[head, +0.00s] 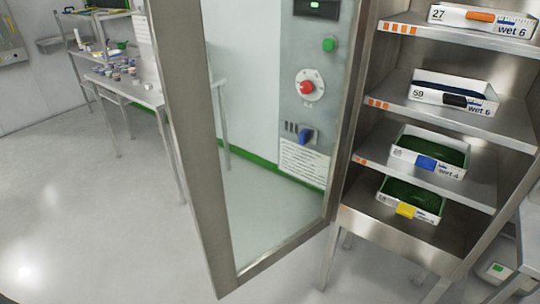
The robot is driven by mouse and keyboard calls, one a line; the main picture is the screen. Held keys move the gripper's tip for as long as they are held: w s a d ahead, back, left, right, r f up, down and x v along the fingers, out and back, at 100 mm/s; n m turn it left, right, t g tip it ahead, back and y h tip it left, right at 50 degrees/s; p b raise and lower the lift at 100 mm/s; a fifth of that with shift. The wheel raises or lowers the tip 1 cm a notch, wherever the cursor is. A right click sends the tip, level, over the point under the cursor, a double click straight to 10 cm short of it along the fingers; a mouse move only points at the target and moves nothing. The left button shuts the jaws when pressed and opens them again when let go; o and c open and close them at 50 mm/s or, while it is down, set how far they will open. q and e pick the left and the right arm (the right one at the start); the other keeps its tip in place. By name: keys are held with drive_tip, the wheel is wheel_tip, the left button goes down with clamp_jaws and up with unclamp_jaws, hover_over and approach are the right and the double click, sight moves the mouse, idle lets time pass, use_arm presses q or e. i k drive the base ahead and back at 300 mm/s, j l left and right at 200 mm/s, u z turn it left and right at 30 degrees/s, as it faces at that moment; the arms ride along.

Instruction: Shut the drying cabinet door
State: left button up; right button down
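The drying cabinet (391,226) stands at the right with its front open. Its door (188,150), a metal frame around a clear pane, stands wide open to the left of the shelves. The door's right side meets the cabinet's left front edge, and its free side is towards the left. Inside, shelves (490,191) hold trays: one with an orange tag (446,16), one with a black tag (429,97), a green-filled one with a blue tag (403,153) and one with a yellow tag (383,204). Neither of my grippers is in view.
A control panel (318,82) with a green button, red knob and blue switch shows within the door's frame. A bench (148,97) with small containers stands at the back left. The floor (70,225) left of the door is clear. A scale-like device (497,272) is at lower right.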

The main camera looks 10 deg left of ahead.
sight(177, 29)
drive_tip(key=j+z, duration=0.3)
drive_tip(key=j, duration=0.2)
drive_tip(key=k+j+z, duration=0.1)
drive_tip(key=j+z, duration=0.2)
drive_tip(key=j, duration=0.25)
drive_tip(key=j+z, duration=0.3)
drive_tip(key=j, duration=0.2)
drive_tip(key=j+z, duration=0.3)
drive_tip(key=j, duration=0.25)
drive_tip(key=i+j+z, duration=0.1)
drive_tip(key=j+z, duration=0.15)
drive_tip(key=j, duration=0.25)
drive_tip(key=j+z, duration=0.25)
drive_tip(key=j, duration=0.3)
drive_tip(key=j+z, duration=0.15)
drive_tip(key=j, duration=0.3)
drive_tip(key=k, duration=0.05)
